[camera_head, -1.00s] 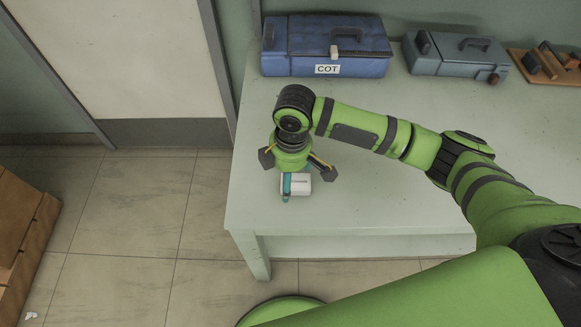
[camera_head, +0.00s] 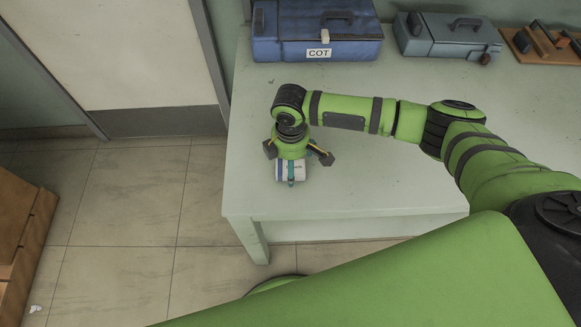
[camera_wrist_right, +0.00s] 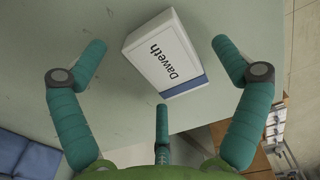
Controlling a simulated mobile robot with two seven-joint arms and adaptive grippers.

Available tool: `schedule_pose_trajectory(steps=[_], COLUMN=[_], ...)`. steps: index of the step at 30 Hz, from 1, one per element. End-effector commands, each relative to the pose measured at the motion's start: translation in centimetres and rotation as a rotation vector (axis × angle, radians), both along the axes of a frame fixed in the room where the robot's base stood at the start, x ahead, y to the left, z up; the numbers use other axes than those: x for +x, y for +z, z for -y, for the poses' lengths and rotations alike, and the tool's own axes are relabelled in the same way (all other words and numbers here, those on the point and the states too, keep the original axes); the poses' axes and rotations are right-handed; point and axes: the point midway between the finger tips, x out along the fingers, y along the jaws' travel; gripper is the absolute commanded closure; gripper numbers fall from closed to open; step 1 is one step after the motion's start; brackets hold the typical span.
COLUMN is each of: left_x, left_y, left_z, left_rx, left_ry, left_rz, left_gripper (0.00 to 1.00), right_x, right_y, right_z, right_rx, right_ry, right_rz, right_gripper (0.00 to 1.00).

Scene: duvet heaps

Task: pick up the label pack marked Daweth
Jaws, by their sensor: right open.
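The label pack marked Daweth (camera_wrist_right: 163,55) is a white box with a blue band, lying on the pale green table. In the head view the pack (camera_head: 290,174) shows just below my right gripper (camera_head: 292,160), partly covered by it. In the right wrist view the green fingers of my right gripper (camera_wrist_right: 158,75) are spread wide. The pack lies between and beyond the two upper fingers, and I see no finger closed on it. A third finger stands at the lower middle. My left gripper is not in view.
On the table (camera_head: 400,150), a blue toolbox marked COT (camera_head: 315,30) stands at the back, with a grey-blue case (camera_head: 448,38) and a wooden tray (camera_head: 540,46) to its right. The table's front left corner is near the pack. A wooden piece (camera_head: 22,220) stands on the floor at left.

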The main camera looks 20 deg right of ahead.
Motion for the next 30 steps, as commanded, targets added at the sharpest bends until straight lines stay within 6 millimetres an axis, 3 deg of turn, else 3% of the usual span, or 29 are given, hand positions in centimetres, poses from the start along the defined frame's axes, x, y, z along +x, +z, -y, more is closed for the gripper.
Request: schedule_pose_trajectory(steps=[1, 3, 6, 20, 23, 28, 30], left_x=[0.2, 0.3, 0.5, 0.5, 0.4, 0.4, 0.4], left_y=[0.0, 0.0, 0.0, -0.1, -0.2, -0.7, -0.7], left_z=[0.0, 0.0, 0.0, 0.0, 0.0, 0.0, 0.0], left_rx=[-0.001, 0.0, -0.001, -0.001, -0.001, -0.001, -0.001], left_ry=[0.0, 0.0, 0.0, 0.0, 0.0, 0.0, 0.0], left_rz=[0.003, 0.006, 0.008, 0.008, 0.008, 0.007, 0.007], left_gripper=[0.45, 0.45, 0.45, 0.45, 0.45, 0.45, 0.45], right_x=[0.0, 0.0, 0.0, 0.0, 0.1, 0.2, -1.1], right_y=[0.0, 0.0, 0.0, 0.4, 1.2, 4.4, 5.0], right_z=[0.0, 0.0, 0.0, 0.0, 0.0, -0.1, 1.5], right_rx=[0.0, 0.0, 0.0, 0.001, 0.002, 0.005, 0.0], right_ry=[0.0, 0.0, 0.0, -0.001, 0.0, 0.0, -0.002], right_rz=[0.0, 0.0, 0.0, -0.001, 0.001, 0.006, 0.001], right_gripper=[0.03, 0.31, 0.63, 0.64, 0.64, 0.64, 0.64])
